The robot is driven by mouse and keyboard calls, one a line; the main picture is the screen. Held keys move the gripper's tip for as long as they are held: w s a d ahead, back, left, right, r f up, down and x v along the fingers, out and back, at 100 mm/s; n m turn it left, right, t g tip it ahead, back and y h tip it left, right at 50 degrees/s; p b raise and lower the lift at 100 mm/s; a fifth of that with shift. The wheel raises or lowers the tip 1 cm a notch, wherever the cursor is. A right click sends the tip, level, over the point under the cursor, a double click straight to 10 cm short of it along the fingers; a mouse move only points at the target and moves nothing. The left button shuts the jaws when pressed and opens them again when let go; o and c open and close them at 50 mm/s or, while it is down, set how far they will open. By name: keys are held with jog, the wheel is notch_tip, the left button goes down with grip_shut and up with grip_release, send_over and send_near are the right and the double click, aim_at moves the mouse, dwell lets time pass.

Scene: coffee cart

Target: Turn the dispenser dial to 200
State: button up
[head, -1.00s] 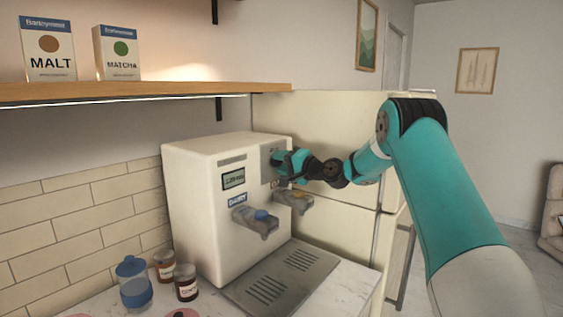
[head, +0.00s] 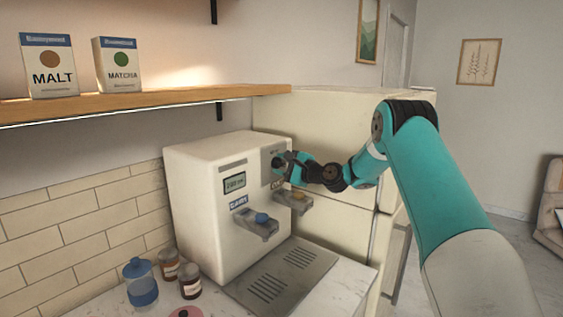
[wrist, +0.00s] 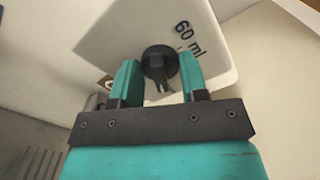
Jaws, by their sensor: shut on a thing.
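The dispenser (head: 200,185) is a cream box on the counter with a small display (head: 234,183), its digits too small to read surely. The dark round dial (wrist: 158,62) is on the grey panel at the dispenser's upper right front, beside a printed "60 ml" mark. My gripper (wrist: 158,82) has its teal fingers on either side of the dial, shut on it. In the head view my gripper (head: 284,162) is at the panel and mostly covers the dial. Which mark the dial points to cannot be told.
Two spouts, one with a blue button (head: 261,218) and one with an orange button (head: 298,195), stick out below my gripper. A drip tray (head: 275,287) lies beneath. Jars (head: 190,280) stand at left. A wooden shelf (head: 150,102) with two boxes hangs above.

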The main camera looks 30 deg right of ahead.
jog(key=shift+f+m, duration=0.1)
jog(key=shift+m, duration=0.3)
jog(key=o, duration=0.9)
jog(key=b+v, duration=0.6)
jog(key=v, duration=1.1)
jog(key=shift+s+d, duration=0.15)
jog(key=shift+s, duration=0.1)
